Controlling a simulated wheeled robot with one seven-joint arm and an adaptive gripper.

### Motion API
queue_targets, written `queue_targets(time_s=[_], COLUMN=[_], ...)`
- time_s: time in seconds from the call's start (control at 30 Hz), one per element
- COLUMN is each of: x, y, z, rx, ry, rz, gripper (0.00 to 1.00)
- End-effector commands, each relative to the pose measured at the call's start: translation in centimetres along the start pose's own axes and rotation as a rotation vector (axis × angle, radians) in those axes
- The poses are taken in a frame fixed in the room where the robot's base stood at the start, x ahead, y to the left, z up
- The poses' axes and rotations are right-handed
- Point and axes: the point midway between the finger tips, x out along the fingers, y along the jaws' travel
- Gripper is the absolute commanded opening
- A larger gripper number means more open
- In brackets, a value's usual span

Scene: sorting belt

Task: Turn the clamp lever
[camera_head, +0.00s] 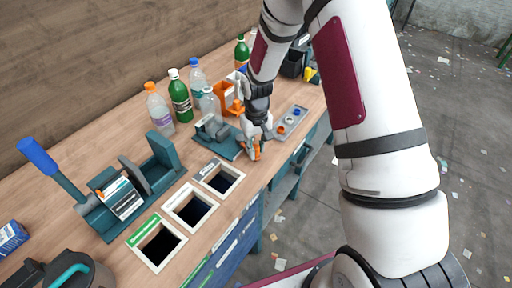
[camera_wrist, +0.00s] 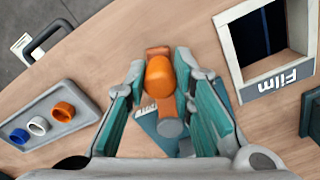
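The clamp lever (camera_wrist: 160,78) has a rounded orange end and shows between my fingers in the wrist view. In the head view my gripper (camera_head: 254,143) is at the plate's right side, partly hiding the lever.
A grey tray (camera_head: 300,113) with coloured rings lies right of my gripper. Framed bin openings, including the Film one (camera_head: 239,172), line the front edge. Bottles (camera_head: 180,98) stand behind. A teal press with a blue handle (camera_head: 38,156) stands at the left.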

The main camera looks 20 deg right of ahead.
Motion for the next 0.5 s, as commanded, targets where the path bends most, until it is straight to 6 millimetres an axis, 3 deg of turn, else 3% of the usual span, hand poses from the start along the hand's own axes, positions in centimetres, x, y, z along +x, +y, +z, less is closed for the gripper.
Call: queue_targets(time_s=[0.5], x=[0.01], y=[-0.68], z=[0.1], rx=[0.062], ry=[-0.001], rz=[0.0], gripper=[0.0])
